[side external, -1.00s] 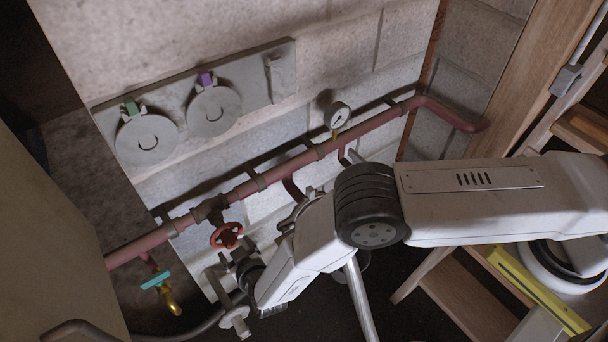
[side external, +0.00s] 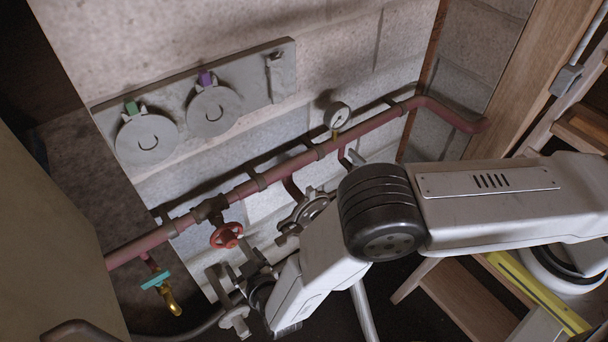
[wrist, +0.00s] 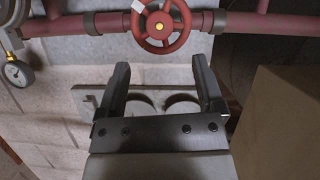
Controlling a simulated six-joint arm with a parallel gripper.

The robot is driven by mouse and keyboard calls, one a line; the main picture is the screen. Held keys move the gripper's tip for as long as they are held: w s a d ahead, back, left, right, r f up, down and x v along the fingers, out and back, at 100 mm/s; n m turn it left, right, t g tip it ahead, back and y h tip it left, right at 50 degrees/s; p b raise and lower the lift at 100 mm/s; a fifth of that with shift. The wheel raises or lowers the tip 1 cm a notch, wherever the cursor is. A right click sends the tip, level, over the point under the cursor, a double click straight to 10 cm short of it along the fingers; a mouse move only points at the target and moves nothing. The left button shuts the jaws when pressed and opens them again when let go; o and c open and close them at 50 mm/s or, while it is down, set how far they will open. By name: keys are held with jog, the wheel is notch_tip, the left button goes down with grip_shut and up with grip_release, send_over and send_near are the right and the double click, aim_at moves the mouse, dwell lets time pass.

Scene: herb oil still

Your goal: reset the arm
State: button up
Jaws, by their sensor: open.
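My gripper (side external: 228,298) is low in the side view, below the red valve wheel (side external: 227,235) and apart from it. In the wrist view my gripper (wrist: 160,70) has its two dark fingers wide apart with nothing between them. The red wheel (wrist: 159,27) shows there just beyond the fingertips, on the red pipe (wrist: 75,25). My arm reaches in from the right and hides part of the wall and the pipe's lower fittings.
A pressure gauge (side external: 338,116) stands on the red pipe (side external: 285,167). A wall board (side external: 240,66) carries two round discs with green and purple clips. A brass tap (side external: 168,298) with a teal handle hangs at lower left. Wooden shelving (side external: 530,85) stands at right.

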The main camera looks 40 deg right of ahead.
jog(key=w+d+r+g+y, duration=0.1)
jog(key=w+d+r+g, duration=0.1)
jog(key=w+d+r, duration=0.4)
jog(key=w+d+r+g+y, duration=0.1)
jog(key=w+d+r+g, duration=0.15)
jog(key=d+r, duration=0.75)
jog(key=s+d+r+g, duration=0.3)
jog(key=s+d+r, duration=0.1)
jog(key=s+d, duration=0.5)
jog(key=s+d+r+g+h, duration=0.1)
jog(key=s+d+r+g, duration=0.2)
jog(key=s+d, duration=0.6)
jog(key=shift+s+d+r+m+h, duration=0.35)
jog(key=shift+d+r, duration=0.45)
jog(key=shift+d, duration=0.45)
